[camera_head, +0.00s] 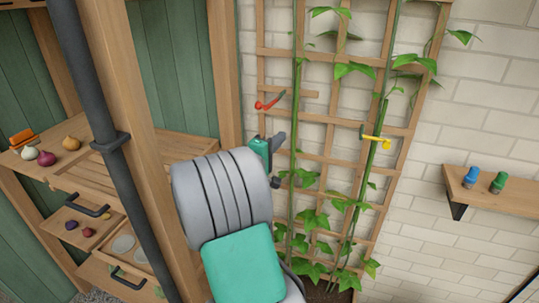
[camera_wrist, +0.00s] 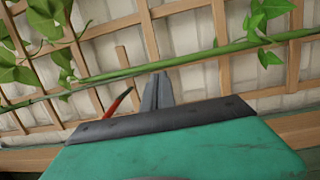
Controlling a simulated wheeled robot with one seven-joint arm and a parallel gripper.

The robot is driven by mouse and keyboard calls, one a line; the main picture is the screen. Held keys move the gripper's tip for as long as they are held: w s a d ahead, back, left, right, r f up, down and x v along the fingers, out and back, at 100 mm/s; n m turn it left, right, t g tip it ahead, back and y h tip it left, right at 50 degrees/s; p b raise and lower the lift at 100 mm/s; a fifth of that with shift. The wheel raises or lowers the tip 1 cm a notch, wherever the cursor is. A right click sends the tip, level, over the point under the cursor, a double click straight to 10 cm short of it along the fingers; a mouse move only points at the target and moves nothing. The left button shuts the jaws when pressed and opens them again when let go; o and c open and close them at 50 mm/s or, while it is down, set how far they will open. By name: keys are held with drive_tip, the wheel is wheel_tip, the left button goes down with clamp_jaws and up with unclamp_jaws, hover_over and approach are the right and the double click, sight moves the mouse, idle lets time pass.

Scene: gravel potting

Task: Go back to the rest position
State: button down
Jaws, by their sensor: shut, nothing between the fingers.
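My gripper (camera_head: 277,143) is in front of the wooden trellis in the head view, close to a green climbing stem (camera_head: 296,120). In the wrist view its fingers (camera_wrist: 157,92) are together with nothing between them, just below the stem (camera_wrist: 200,60) in the picture. A red clip (camera_head: 270,101) sits on a short wooden peg at the trellis, above my gripper in the head view. It also shows in the wrist view (camera_wrist: 118,101), left of the fingers. My grey and green arm covers the lower middle of the head view.
The trellis (camera_head: 312,53) stands against a white brick wall. A yellow clip (camera_head: 376,138) is on the right stem. A wall shelf (camera_head: 466,200) at right holds a blue and a green item. A wooden post (camera_head: 125,120) and a shelf unit with onions stand at left.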

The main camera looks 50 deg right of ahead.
drive_tip(key=s+a+b, duration=0.1)
drive_tip(key=a, duration=0.6)
drive_tip(key=shift+f, duration=0.15)
